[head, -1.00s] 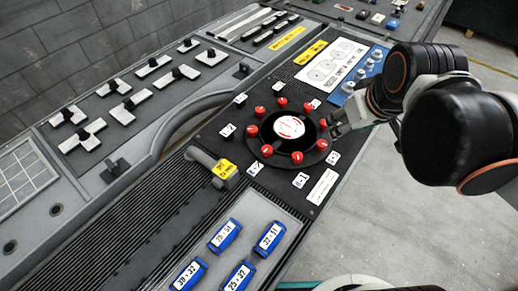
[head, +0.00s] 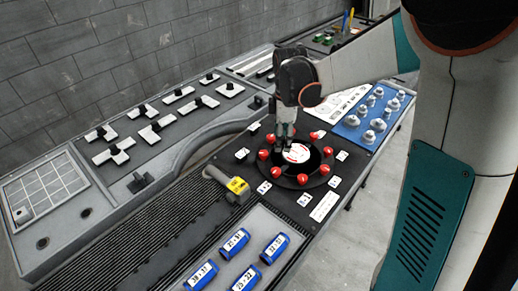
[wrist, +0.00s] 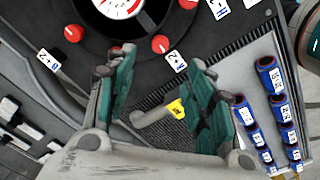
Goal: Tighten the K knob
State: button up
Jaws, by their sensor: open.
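A round black dial with a white and red centre (head: 297,153) sits on the dark console panel, ringed by several red knobs, such as one at its lower edge (head: 303,179). In the wrist view, red knobs (wrist: 160,43) and (wrist: 73,33) show near the dial's edge, each with a small white label card beside it. I cannot read which knob is K. My gripper (head: 284,147) is over the dial's upper left side in the head view, pointing down and hiding part of it. In the wrist view my gripper (wrist: 160,65) is open, with nothing between its fingers.
A grey handle with a yellow tag (head: 238,186) lies left of the dial; it also shows in the wrist view (wrist: 176,108). Several blue labelled cylinders (head: 273,249) sit in a grey tray in front. A blue panel with silver knobs (head: 376,124) is at the right.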

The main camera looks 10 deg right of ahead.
aim_at(276, 170)
jog(key=shift+n, duration=0.5)
jog(key=f+b, duration=0.1)
jog(key=f, duration=0.4)
jog(key=f+b, duration=0.1)
jog(key=f, duration=0.4)
jog(key=a+f+b, duration=0.1)
jog(key=f+b, duration=0.1)
jog(key=f, duration=0.3)
jog(key=shift+w, duration=0.3)
jog(key=shift+c, duration=0.6)
jog(key=c, duration=1)
